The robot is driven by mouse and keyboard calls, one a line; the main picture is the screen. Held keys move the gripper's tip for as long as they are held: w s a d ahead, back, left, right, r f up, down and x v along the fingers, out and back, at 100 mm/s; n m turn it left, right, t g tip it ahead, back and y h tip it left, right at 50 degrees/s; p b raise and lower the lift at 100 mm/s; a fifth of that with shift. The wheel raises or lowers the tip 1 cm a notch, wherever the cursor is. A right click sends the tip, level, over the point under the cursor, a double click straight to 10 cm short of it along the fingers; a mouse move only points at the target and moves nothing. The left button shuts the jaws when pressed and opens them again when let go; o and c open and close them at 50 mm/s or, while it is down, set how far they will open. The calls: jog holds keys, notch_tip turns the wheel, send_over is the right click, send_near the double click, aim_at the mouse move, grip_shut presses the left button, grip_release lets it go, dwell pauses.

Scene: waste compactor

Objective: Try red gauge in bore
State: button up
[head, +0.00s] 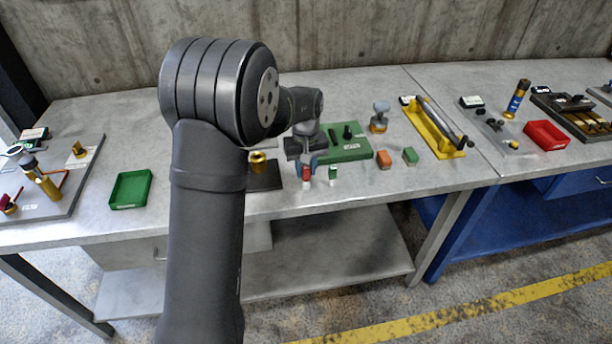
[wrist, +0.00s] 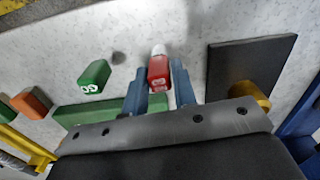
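The red gauge (wrist: 158,70) has a red labelled top and a white part lower down. It stands upright near the bench's front edge in the head view (head: 306,172). My gripper (head: 308,162) points down over it. In the wrist view my two blue fingers (wrist: 160,84) lie on either side of the gauge; whether they press on it is unclear. A green and white gauge (head: 332,175) stands just to its right. A green fixture block (head: 348,150) with black knobs lies behind, partly hidden by my arm. I cannot make out a bore.
A dark plate (head: 264,178) with a brass ring (head: 257,162) lies left of the gauges. Orange (head: 384,160) and green (head: 410,156) small blocks stand to the right, before a yellow rack (head: 428,130).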

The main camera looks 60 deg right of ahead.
aim_at(306, 167)
jog(key=c, duration=0.4)
jog(key=shift+r, duration=2.5)
jog(key=shift+c, duration=0.2)
jog(key=w+a+r, duration=0.1)
jog(key=w+r, duration=0.3)
jog(key=w, duration=0.4)
jog(key=w+a+r, duration=0.2)
jog(key=w+r, duration=0.2)
jog(key=w, duration=0.3)
notch_tip(306, 167, down, 6)
jog(key=shift+w+d+f, duration=0.15)
jog(key=shift+f, duration=0.1)
